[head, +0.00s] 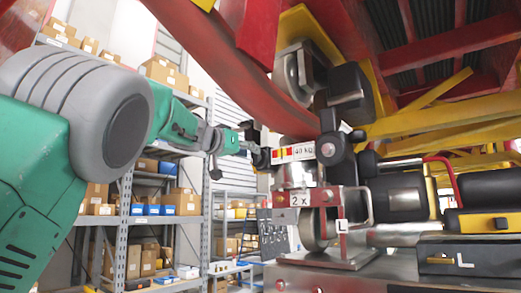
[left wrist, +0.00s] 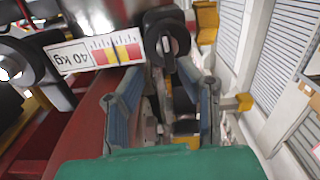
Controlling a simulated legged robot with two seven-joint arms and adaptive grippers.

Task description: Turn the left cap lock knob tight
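The left cap lock knob (left wrist: 166,42) is black and rounded with a pale slot, at the scale end of the 40 kg label (left wrist: 95,52). In the head view the knob (head: 262,158) is small and dark at the label's left end. My left gripper (left wrist: 160,88) is open, its blue-grey fingers spread apart with the knob ahead of and between them. In the head view the gripper (head: 246,142) is close to the knob's left side; whether it touches is unclear. My right gripper is not in view.
Another black knob (head: 335,148) is at the label's right end. Shelves with boxes (head: 160,200) stand behind on the left.

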